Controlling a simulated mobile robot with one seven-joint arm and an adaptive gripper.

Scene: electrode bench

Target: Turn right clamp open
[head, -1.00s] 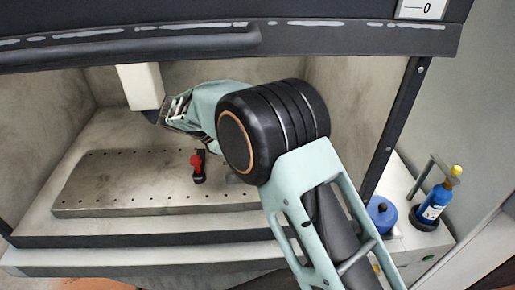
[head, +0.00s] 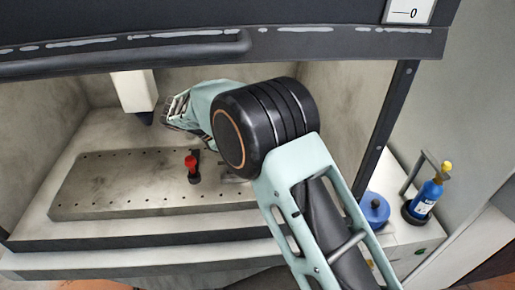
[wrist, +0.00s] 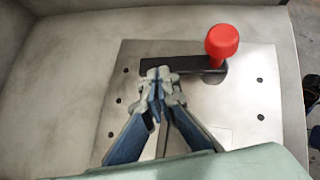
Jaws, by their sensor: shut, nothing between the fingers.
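In the wrist view a clamp with a round red knob (wrist: 222,42) on a black bar (wrist: 200,65) lies across a metal plate (wrist: 240,100). My gripper (wrist: 158,76) is shut and empty, its fingertips at the left part of the bar, away from the knob. I cannot tell whether they touch the bar. In the head view a red-knobbed clamp (head: 193,168) stands upright on the plate (head: 110,185), left of my arm. I cannot tell whether it is the same clamp. My arm hides the plate's right part, and the fingertips are not clear there.
A white column with a dark tip (head: 135,92) hangs left of my gripper. A raised dark sash (head: 130,48) crosses above the opening. A blue bottle (head: 426,200) and a round blue object (head: 374,208) stand outside at the right. The plate's left part is mostly clear.

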